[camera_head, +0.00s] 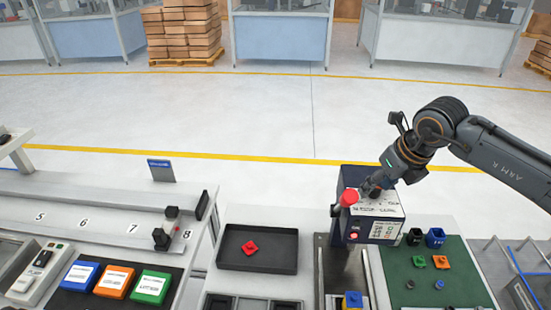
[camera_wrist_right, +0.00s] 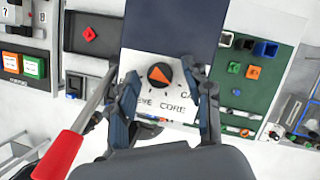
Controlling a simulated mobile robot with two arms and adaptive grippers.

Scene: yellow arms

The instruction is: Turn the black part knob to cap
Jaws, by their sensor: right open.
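The black part knob (camera_wrist_right: 160,75) is round with an orange triangular mark and sits on a white labelled panel (camera_wrist_right: 147,56). Printed words lie around it; "CORE" and part of a word starting "CA" are readable, the latter to the knob's right. The mark's exact pointing direction is hard to tell. My right gripper (camera_wrist_right: 164,84) is open, its two fingers apart on either side of the knob in the wrist view. In the head view the right gripper (camera_head: 372,187) is over the blue machine's white top and hides the knob. My left gripper is not in view.
A lever with a red grip (camera_wrist_right: 58,156) stands close left of the gripper; its red end (camera_head: 348,198) shows in the head view. A black tray (camera_head: 230,258) with a red part is left of the machine. A green mat (camera_head: 465,290) with several small parts is right.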

